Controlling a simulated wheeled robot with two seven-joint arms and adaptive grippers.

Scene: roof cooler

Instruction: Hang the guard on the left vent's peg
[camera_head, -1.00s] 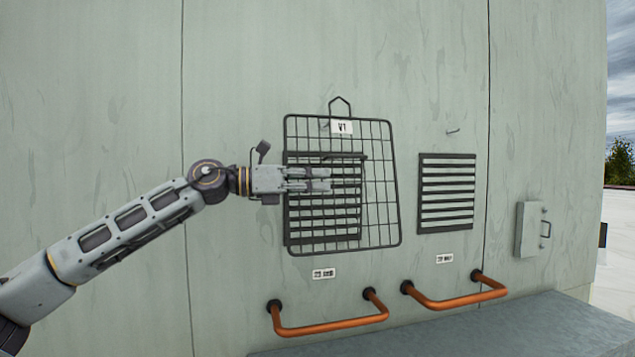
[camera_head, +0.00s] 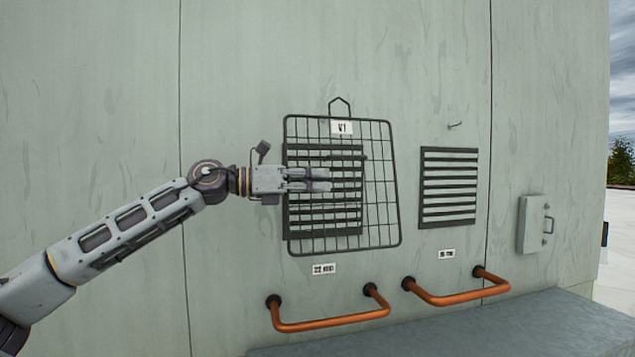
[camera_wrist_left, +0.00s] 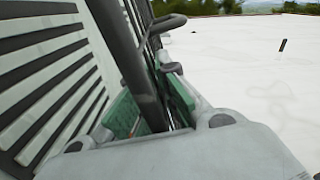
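My left gripper (camera_head: 328,180) is at the guard's left side. In the left wrist view, its green-padded fingers (camera_wrist_left: 152,108) close around a dark bar of the guard. The left vent's peg cannot be made out; the guard's tag covers part of the wall above that vent. My right gripper is out of view.
The right vent (camera_head: 449,188) has a bare peg (camera_head: 455,125) above it. Two orange handrails (camera_head: 330,325) (camera_head: 455,299) stick out below the vents, over a grey ledge (camera_head: 500,325). A small box with a handle (camera_head: 533,225) is on the wall at right.

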